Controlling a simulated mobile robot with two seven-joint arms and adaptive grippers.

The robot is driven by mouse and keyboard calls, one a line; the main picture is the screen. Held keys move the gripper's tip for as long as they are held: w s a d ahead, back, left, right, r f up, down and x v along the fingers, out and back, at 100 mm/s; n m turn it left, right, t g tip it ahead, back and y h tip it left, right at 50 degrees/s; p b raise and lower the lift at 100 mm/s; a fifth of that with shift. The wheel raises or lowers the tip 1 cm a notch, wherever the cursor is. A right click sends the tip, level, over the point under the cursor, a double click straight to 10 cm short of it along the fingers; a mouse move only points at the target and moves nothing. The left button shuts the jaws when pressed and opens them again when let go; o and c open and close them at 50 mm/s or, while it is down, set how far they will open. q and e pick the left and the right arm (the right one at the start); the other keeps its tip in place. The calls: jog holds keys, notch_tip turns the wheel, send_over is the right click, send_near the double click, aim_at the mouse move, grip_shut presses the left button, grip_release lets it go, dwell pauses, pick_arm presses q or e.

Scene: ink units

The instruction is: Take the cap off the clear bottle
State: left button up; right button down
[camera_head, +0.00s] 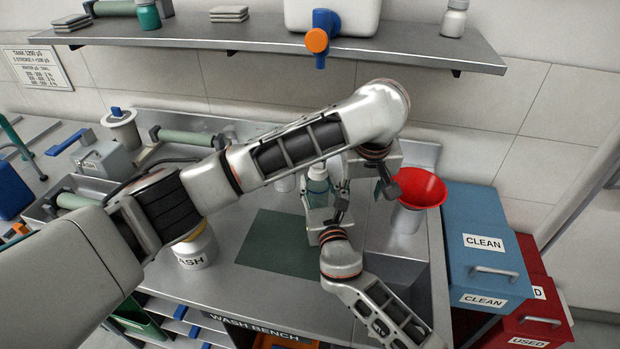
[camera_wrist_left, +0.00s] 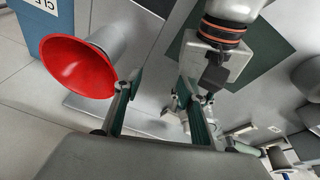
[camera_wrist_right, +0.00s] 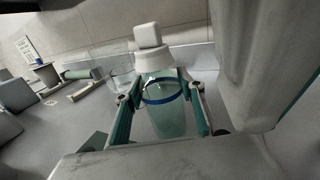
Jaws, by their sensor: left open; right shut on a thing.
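The clear bottle (camera_wrist_right: 165,118) stands upright in the right wrist view, pale green with a blue band. Its white cap (camera_wrist_right: 147,36) sits on top, above a white collar. My right gripper (camera_wrist_right: 160,102) is shut around the bottle's body, one finger on each side. In the head view the bottle (camera_head: 317,186) is partly covered by my left arm and right gripper (camera_head: 328,215). My left gripper (camera_head: 386,182) is open and empty, to the right of the bottle. Its spread fingers (camera_wrist_left: 160,105) show in the left wrist view.
A red funnel (camera_head: 421,187) in a grey holder stands close to my left gripper. A green mat (camera_head: 278,245) lies on the bench. A WASH jar (camera_head: 197,250) stands left. Blue CLEAN (camera_head: 484,232) and red USED (camera_head: 535,318) bins are right. A shelf (camera_head: 430,48) overhangs the back.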

pick_arm(q)
jog(key=a+r+m+t+h, duration=0.25)
jog(key=a+r+t, duration=0.25)
jog(key=a+t, duration=0.6)
jog(key=shift+m+g+y, duration=0.25)
jog(key=shift+m+g, duration=0.1)
jog(key=shift+g, duration=0.15)
jog(key=x, duration=1.1)
jog(key=shift+w+a+f, duration=0.1)
jog(key=shift+w+a, duration=0.05)
jog(key=shift+a, duration=0.15)
grip_shut()
